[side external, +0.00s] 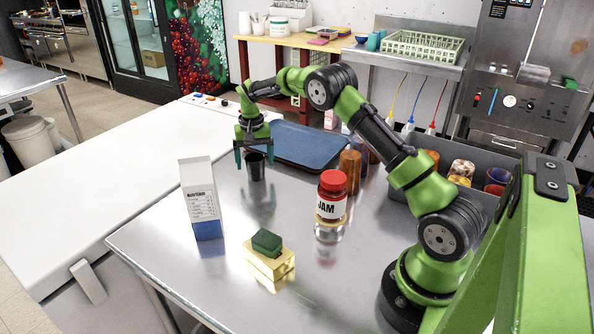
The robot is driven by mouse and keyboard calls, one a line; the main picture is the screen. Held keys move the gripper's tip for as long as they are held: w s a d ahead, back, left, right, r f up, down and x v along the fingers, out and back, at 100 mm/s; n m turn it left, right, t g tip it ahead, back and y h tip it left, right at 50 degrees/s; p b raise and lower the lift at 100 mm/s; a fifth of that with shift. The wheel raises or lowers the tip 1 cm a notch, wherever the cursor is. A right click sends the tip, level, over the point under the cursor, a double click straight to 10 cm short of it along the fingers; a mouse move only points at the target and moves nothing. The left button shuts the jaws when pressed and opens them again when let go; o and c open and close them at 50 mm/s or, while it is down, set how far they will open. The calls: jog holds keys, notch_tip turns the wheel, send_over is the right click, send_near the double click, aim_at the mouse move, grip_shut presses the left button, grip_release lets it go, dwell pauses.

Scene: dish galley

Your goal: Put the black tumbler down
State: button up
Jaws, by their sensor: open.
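The black tumbler (256,166) stands upright on the steel table, left of the blue tray. My gripper (255,160) is open and points down just above it, with one finger on each side of the tumbler's upper part. I cannot tell whether either finger touches the tumbler.
A blue tray (305,143) lies right of the tumbler. A milk carton (200,200) stands front left. A red-lidded jam jar (332,197), a green block on a yellow block (269,262) and brown tumblers (350,164) stand nearby. A grey crate (399,185) is at right.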

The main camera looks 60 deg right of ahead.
notch_tip(320, 180, up, 10)
jog(key=s+a+r+n+t, duration=0.2)
jog(key=s+a+r+t, duration=0.2)
jog(key=s+a+r, duration=0.85)
jog(key=s+a+f+n+t+y, duration=0.1)
jog(key=s+a, duration=0.3)
jog(key=s, duration=0.5)
jog(key=s+a+n+t+y, duration=0.1)
jog(key=s+a+n+t, duration=0.1)
jog(key=s, duration=0.7)
jog(key=shift+a+f, duration=0.4)
jog(key=shift+a, duration=0.5)
